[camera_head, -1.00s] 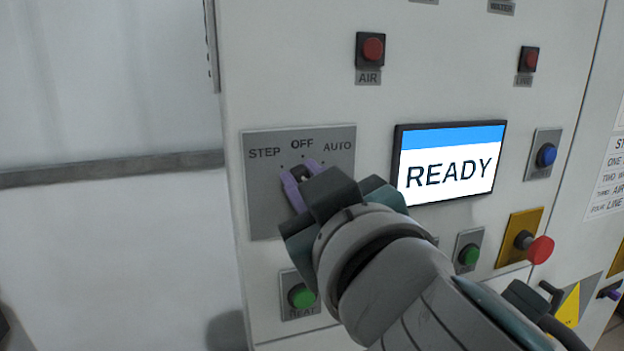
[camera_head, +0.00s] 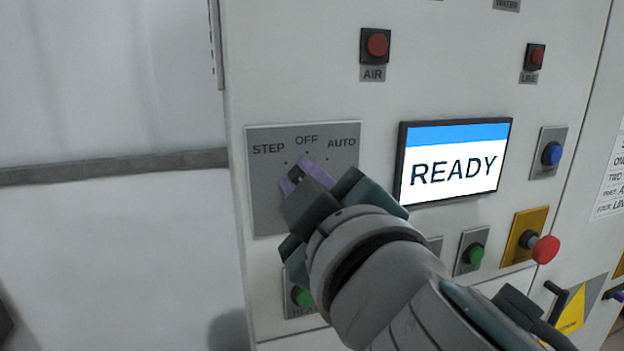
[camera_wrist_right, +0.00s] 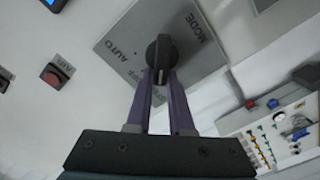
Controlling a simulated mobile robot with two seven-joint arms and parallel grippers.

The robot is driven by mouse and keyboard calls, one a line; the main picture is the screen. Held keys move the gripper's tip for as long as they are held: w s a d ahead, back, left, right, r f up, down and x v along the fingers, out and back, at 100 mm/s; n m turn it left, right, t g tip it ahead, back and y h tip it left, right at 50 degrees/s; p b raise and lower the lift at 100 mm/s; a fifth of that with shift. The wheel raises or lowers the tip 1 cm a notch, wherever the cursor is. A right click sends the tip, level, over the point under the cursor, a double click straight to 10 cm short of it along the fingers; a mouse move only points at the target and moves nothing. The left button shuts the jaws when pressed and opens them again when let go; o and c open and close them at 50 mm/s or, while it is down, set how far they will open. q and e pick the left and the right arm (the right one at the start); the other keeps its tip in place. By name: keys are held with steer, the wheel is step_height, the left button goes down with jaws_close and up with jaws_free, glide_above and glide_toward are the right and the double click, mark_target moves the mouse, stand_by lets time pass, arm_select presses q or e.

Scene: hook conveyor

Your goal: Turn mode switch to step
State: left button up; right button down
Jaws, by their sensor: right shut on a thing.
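The mode switch plate (camera_head: 262,205) is a grey square marked STEP, OFF and AUTO on the panel. Its dark knob (camera_wrist_right: 160,52) stands out from the plate in the right wrist view, with the end nearer my gripper towards the partly hidden STEP and OFF labels. In the head view my gripper covers most of the knob, so its exact setting is hard to tell. My right gripper (camera_head: 303,174) has its purple fingers closed on the knob. They also show in the right wrist view (camera_wrist_right: 160,78). My left gripper is out of view.
A READY screen (camera_head: 453,163) is right of the plate. A green button (camera_head: 303,297) is below, partly behind my arm. A red AIR button (camera_head: 376,45) is above. A red mushroom button (camera_head: 545,249) juts out at right. The wall at left is clear.

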steer(key=c, duration=0.8)
jaws_free()
steer(key=shift+s, duration=0.1)
steer(key=b+v, duration=0.3)
steer(key=v, duration=0.6)
steer(key=shift+s, duration=0.35)
steer(key=shift+d, duration=0.15)
